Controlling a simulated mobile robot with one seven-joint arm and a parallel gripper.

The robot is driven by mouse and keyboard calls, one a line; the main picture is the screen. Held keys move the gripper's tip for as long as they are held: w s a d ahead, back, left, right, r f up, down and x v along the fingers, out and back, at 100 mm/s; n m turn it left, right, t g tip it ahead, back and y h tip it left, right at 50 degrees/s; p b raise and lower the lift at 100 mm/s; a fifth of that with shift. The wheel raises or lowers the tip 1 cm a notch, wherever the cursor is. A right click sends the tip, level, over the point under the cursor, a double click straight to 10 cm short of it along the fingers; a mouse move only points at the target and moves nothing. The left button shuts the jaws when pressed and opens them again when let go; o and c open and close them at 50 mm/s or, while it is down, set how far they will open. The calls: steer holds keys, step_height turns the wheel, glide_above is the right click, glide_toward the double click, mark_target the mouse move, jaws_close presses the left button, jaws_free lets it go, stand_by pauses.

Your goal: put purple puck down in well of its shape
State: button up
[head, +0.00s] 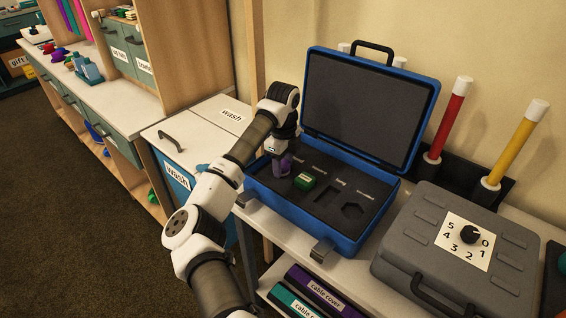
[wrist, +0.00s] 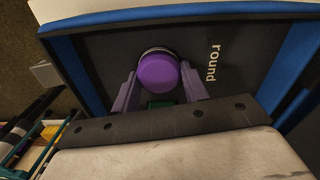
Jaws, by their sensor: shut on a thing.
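The purple puck (wrist: 158,73) is round and sits between the two fingers of my gripper (wrist: 160,88) in the wrist view. My gripper (head: 281,165) is shut on it at the left end of the open blue case (head: 291,220). The puck is over the well by the "round" label (wrist: 213,62); a thin pale arc shows along its far edge. I cannot tell whether it is above the well or partly in it. In the head view the fingers and wrist largely hide the puck and that well.
The raised lid (head: 362,105) stands behind. A grey dial case (head: 455,255) stands at the right, with red (head: 450,120) and yellow (head: 512,145) sticks behind.

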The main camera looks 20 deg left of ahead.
mark_target(283, 164)
steer(key=shift+s+f, duration=0.15)
steer(key=shift+f, duration=0.35)
steer(key=o, duration=1.1)
steer(key=shift+f, duration=0.2)
steer(key=shift+r, duration=0.45)
steer(key=shift+r+b, duration=1.1)
steer(key=shift+r, duration=5.3)
steer(key=shift+w, duration=0.2)
